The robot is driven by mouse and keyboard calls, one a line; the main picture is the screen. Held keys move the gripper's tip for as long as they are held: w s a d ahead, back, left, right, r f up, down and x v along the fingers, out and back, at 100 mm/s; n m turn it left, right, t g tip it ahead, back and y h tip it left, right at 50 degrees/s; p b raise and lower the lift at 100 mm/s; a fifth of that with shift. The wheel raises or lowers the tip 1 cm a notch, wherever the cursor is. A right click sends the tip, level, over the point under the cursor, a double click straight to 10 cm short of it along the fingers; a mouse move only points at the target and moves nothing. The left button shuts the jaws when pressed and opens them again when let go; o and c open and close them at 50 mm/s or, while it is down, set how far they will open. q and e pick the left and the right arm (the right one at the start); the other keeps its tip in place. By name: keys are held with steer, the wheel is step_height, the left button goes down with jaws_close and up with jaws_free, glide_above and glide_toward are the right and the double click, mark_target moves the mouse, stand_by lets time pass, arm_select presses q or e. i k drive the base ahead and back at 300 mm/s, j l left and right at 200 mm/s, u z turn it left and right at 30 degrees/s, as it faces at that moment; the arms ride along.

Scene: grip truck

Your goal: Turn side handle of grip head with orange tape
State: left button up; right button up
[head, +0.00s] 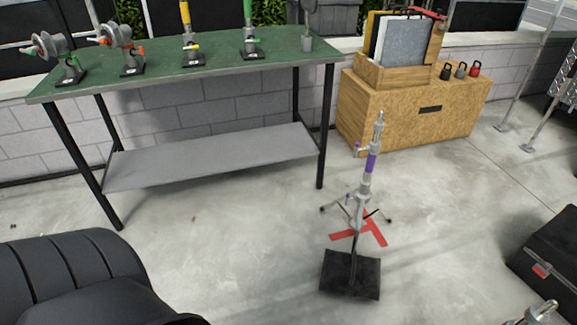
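The grip head with orange tape (120,36) stands on a small black base on the green tabletop (175,75), toward its left end. It has grey discs, and its orange-red tape shows on the side facing right. A similar grip head with green tape (47,45) stands to its left, apart from it. The side handle of the orange-taped head is too small to make out clearly. Neither of my grippers is in view, and nothing touches the grip head.
Yellow-taped (187,20) and green-taped (248,35) upright pieces stand farther right on the table. A purple-taped stand (371,165) rises from the floor, right of the table. A wooden box (410,112) is behind it. A black ribbed object (70,270) fills the lower left.

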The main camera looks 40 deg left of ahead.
mark_target(141, 53)
steer(key=u, duration=2)
steer(key=i+j+z, duration=0.15)
steer(key=z, duration=0.25)
steer(key=i+j+z, duration=0.15)
steer(key=j+z, duration=0.3)
